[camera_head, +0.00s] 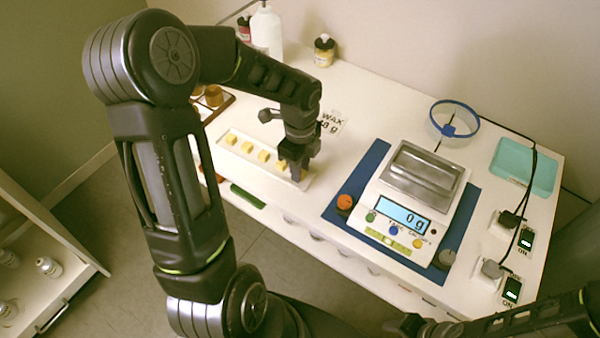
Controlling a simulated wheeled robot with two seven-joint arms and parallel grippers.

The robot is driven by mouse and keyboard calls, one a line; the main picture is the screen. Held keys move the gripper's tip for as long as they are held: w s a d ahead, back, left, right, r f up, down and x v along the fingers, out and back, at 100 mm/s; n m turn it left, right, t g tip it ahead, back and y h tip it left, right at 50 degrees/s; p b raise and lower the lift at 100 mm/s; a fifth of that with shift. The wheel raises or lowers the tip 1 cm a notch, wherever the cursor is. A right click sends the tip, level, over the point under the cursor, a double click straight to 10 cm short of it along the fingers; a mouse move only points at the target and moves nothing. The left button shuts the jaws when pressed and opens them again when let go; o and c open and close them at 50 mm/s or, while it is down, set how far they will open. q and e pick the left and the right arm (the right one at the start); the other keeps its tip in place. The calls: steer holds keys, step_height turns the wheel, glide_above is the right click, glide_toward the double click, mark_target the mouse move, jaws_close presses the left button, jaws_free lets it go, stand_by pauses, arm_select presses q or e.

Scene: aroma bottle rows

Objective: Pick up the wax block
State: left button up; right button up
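Several small yellow wax blocks (264,155) sit in a row on a long white tray (238,156) near the table's front edge. My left gripper (295,176) points down at the tray's right end, just right of the last block I can see clearly. Its fingertips are low, near the tray, and dark. I cannot tell whether they are open or shut, or whether a block is hidden between them. My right gripper (408,324) shows at the bottom edge, away from the wax blocks; its fingers are too unclear to read.
A scale (422,185) reading 0 g, with a metal pan on top, stands on a blue mat (343,205) right of the tray. A "WAX" label (332,121) lies behind the gripper.

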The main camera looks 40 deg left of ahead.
arm_select(q)
jaws_close()
steer(key=shift+r, duration=0.1)
step_height(320, 180, up, 10)
stand_by(0.6)
steer(key=shift+d, duration=0.1)
stand_by(0.4)
steer(key=w+d+f+n, duration=0.2)
steer(key=w+d+n, duration=0.8)
steer(key=n, duration=0.7)
steer(key=shift+w+d+f, duration=0.15)
steer(key=shift+d+f, duration=0.15)
steer(key=shift+d, duration=0.9)
